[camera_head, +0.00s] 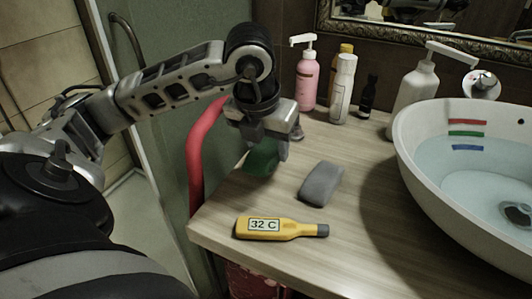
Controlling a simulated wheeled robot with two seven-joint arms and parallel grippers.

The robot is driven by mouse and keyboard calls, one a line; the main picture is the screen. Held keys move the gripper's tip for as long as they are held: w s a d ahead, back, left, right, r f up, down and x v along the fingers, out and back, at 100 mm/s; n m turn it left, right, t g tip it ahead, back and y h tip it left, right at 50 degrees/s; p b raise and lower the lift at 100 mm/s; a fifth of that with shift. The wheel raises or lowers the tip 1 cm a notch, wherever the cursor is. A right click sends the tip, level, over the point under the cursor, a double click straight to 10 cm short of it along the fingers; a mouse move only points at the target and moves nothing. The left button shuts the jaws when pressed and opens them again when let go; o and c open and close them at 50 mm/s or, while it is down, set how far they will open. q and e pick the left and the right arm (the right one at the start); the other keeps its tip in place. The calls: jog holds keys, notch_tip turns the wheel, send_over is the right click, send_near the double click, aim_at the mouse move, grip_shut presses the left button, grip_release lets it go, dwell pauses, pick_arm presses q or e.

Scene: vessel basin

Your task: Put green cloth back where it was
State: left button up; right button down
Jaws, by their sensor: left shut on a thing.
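The green cloth (262,161) is a small dark green bundle at the left part of the wooden counter. My left gripper (268,143) comes down over it from above and is shut on it. The fingers hide the upper part of the cloth. I cannot tell whether the cloth's lower edge touches the counter. My right gripper is not in view.
A grey block (321,182) and a yellow thermometer reading 32 C (280,228) lie on the counter (365,225). A water-filled basin (420,150) stands right. Bottles, including a pink pump bottle (307,80), line the back. A red curved tube (197,150) is left.

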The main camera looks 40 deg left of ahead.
pick_arm(q)
jog(key=shift+w+a+f, duration=0.2)
jog(key=shift+f, duration=0.25)
jog(key=b+x, duration=0.2)
jog(key=x, duration=0.1)
jog(key=shift+s+f+b, duration=0.15)
jog(key=shift+f+b, duration=0.2)
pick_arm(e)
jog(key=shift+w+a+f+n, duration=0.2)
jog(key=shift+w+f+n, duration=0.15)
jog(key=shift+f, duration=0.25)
pick_arm(q)
jog(key=o, duration=0.9)
